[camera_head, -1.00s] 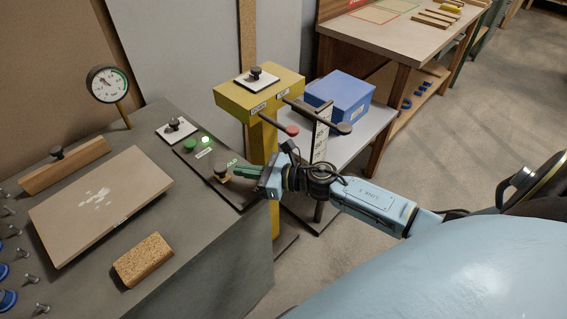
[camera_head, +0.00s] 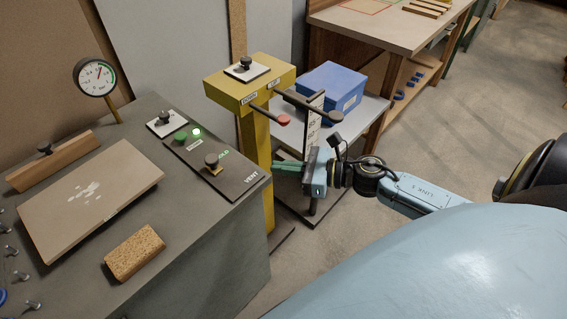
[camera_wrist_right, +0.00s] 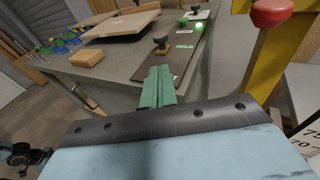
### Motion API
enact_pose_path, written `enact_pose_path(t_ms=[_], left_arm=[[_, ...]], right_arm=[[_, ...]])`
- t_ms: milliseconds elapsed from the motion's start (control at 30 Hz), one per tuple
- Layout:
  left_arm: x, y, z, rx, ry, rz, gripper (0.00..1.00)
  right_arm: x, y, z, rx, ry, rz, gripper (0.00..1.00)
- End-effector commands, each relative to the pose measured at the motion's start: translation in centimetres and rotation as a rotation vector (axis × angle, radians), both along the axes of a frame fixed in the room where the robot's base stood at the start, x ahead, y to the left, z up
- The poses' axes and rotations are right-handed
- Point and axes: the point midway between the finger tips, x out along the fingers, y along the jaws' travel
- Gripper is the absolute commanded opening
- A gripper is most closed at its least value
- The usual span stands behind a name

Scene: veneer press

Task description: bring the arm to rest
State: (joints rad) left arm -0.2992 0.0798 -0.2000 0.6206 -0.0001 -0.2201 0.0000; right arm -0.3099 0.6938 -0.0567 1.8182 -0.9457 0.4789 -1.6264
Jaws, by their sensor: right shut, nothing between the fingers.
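My right gripper (camera_head: 280,165) is beside the yellow post, off the right edge of the grey bench (camera_head: 220,262). Its green fingers are shut with nothing between them. In the right wrist view the closed fingers (camera_wrist_right: 157,88) point toward the black panel with the VENT and HOLD labels. The panel's knob (camera_head: 211,160) stands upright, apart from the fingers. My left gripper is not in view.
A blue box (camera_head: 331,87) sits on a grey stand behind. A board (camera_head: 90,200), a cork block (camera_head: 135,252) and a gauge (camera_head: 95,77) are on the bench. Floor at right is clear.

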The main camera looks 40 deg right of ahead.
Motion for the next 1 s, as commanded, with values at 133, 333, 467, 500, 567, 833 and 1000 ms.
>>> enact_pose_path(t_ms=[133, 333, 467, 500, 567, 833, 1000], left_arm=[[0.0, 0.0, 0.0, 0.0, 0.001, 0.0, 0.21], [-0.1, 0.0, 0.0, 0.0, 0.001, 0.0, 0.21], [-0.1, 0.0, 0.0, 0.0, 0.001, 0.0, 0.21], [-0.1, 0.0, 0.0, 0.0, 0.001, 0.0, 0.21], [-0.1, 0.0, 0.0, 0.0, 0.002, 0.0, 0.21], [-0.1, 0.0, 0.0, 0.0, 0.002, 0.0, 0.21], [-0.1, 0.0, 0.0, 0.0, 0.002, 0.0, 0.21]], right_arm=[[0.0, 0.0, 0.0, 0.0, 0.0, 0.0, 0.0], [0.1, -0.1, -0.2, 0.011, 0.01, -0.009, 0.0], [0.4, -1.6, -3.2, 0.154, 0.14, -0.123, 0.0], [0.4, -2.5, -5.0, 0.243, 0.217, -0.193, 0.0], [0.1, -3.9, -8.6, 0.405, 0.355, -0.323, 0.0], [-7.8, -7.2, -27.1, 1.206, 0.914, -1.016, 0.0], [-16.8, -5.4, -36.4, 1.624, 1.113, -1.475, 0.0]])
